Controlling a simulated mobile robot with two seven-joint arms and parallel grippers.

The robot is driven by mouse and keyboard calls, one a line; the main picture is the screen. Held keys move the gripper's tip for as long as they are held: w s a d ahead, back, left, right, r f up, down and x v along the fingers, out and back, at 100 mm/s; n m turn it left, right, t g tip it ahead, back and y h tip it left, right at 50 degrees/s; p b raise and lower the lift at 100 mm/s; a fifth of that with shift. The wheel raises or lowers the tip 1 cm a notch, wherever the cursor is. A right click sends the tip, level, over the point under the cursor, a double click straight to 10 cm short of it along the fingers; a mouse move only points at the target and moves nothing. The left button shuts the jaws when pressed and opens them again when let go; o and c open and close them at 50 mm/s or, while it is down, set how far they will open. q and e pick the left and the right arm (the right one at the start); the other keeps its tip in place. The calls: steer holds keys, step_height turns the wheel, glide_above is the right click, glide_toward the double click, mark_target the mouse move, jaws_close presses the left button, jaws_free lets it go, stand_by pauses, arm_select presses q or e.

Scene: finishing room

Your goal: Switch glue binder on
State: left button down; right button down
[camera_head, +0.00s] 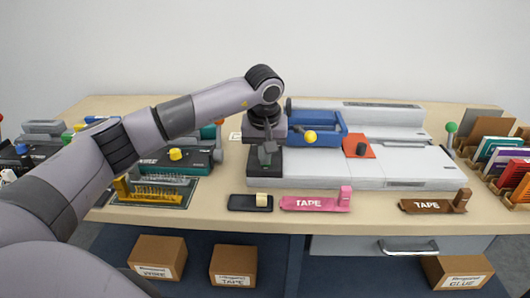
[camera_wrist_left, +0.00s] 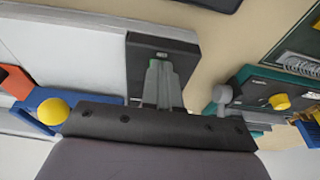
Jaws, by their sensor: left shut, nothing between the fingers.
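The glue binder (camera_head: 350,178) appears to be the long light-grey machine in the middle of the table. It carries a blue carriage (camera_head: 320,138) with a yellow knob (camera_head: 310,137) and an orange-red block (camera_head: 358,145) with a black knob. A dark panel (camera_head: 257,178) is at its left end. My left gripper (camera_head: 265,158) points down over this panel, shut and empty. In the left wrist view its fingertips (camera_wrist_left: 162,66) cover part of the panel (camera_wrist_left: 148,42). A small green spot shows at the fingers; whether they touch the panel I cannot tell. My right gripper is out of view.
A teal machine (camera_head: 205,164) with a yellow knob stands left of the binder. Wooden racks (camera_head: 484,128) stand at right.

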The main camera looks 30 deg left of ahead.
arm_select(q)
steer(key=shift+w+a+r+p, duration=0.15)
steer(key=shift+w+a+p, duration=0.1)
steer(key=shift+w, duration=0.1)
steer(key=shift+w+a+r+p, duration=0.1)
steer(key=shift+w+r+p, duration=0.1)
steer(key=shift+w, duration=0.1)
steer(key=p+v, duration=0.4)
steer(key=shift+w+a+r, duration=0.1)
steer(key=shift+w+r, duration=0.05)
steer(key=shift+w, duration=0.05)
steer(key=s+d+r+b, duration=0.1)
steer(key=s+r, duration=0.3)
steer(key=r, duration=0.4)
steer(key=shift+d+r, duration=0.3)
steer(key=shift+d, duration=0.4)
